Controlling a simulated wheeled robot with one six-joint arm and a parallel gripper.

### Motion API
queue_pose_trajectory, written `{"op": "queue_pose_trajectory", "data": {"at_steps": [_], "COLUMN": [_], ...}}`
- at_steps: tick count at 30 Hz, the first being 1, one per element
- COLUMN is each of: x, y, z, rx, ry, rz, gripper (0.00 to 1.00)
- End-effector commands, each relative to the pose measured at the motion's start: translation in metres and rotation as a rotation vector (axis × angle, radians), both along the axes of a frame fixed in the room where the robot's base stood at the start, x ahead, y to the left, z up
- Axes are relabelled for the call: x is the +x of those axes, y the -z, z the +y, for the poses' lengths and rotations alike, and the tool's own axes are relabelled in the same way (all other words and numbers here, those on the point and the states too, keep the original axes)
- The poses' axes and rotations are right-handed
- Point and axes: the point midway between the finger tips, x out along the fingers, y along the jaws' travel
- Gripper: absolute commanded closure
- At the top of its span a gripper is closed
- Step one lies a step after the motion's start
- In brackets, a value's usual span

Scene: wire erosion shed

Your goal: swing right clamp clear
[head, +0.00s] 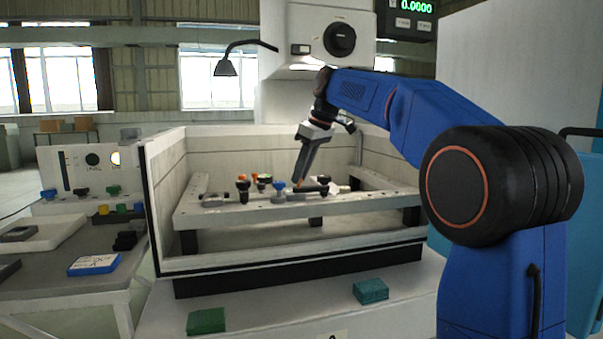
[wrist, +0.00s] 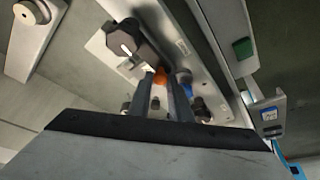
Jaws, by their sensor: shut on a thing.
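My gripper (head: 299,184) reaches down into the open tank, its fingertips low over the right half of the pale work frame (head: 390,197). A dark bar, which looks like the right clamp (head: 313,188), lies there with a black knob (head: 323,180) at its right. In the wrist view my gripper (wrist: 173,78) is shut around a small orange part (wrist: 160,77), seemingly on the right clamp; the fingers hide some of it. A blue knob (head: 278,187) stands just left of the fingertips; it also shows in the wrist view (wrist: 186,88).
More black and orange knobs (head: 243,183) stand on the frame's left half. The tank wall (head: 290,262) rises in front. Green (head: 206,321) and teal (head: 370,290) blocks lie on the ledge before it. A side bench (head: 60,285) is at the left. A lamp (head: 226,67) hangs above.

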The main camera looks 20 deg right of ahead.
Motion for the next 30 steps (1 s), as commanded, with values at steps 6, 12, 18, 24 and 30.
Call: {"op": "queue_pose_trajectory", "data": {"at_steps": [6, 12, 18, 24, 30], "x": [0.006, 0.017, 0.031, 0.043, 0.054], "y": [0.000, 0.000, 0.000, 0.000, 0.000], "z": [0.001, 0.000, -0.003, -0.009, -0.017], "rx": [-0.001, -0.001, -0.001, 0.000, -0.001], "ry": [0.084, 0.235, 0.424, 0.614, 0.805], "rz": [0.000, -0.001, -0.001, -0.001, -0.001], "gripper": [1.00, 1.00, 1.00, 1.00, 1.00]}}
